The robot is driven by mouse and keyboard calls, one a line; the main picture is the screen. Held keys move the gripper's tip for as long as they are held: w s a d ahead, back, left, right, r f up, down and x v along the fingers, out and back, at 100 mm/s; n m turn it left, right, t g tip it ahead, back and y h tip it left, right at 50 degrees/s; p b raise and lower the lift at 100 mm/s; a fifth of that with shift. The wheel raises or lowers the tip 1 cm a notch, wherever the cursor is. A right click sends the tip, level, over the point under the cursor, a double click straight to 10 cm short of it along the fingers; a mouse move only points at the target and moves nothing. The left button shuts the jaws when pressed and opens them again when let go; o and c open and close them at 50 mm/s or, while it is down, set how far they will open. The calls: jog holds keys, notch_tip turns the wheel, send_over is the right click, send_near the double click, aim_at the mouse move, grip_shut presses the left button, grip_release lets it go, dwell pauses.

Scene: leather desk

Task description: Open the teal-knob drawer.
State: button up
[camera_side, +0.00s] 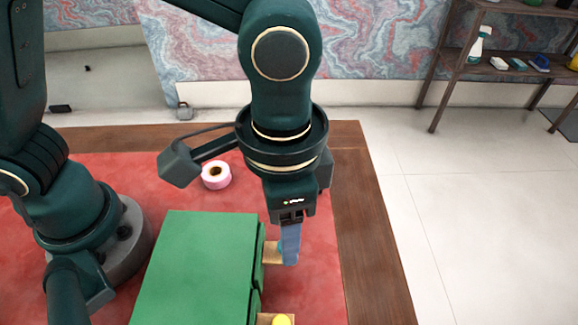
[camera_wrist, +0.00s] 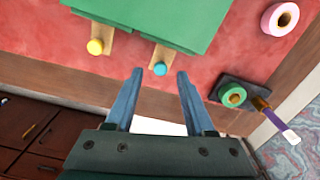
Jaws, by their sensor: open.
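The green cabinet (camera_side: 200,262) stands on the red desk top, its drawer side facing right in the side view. The wrist view shows its green top (camera_wrist: 165,18) and two tan strips ending in knobs. The teal knob (camera_wrist: 160,69) is the right one there and the yellow knob (camera_wrist: 95,46) the left one. My gripper (camera_wrist: 159,74) is open and empty, its blue fingers on either side of the teal knob in the picture. In the side view my gripper (camera_side: 290,262) points down beside the upper tan strip (camera_side: 271,252) and mostly hides the teal knob. Contact cannot be told.
A pink tape roll (camera_side: 216,176) lies behind the cabinet. In the wrist view a green ring (camera_wrist: 232,95) sits on a dark piece, beside a purple-handled tool (camera_wrist: 275,119). The brown wooden desk border (camera_side: 372,250) to the right is clear.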

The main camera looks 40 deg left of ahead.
jog(key=shift+f, duration=1.45)
grip_shut()
dwell(0.3)
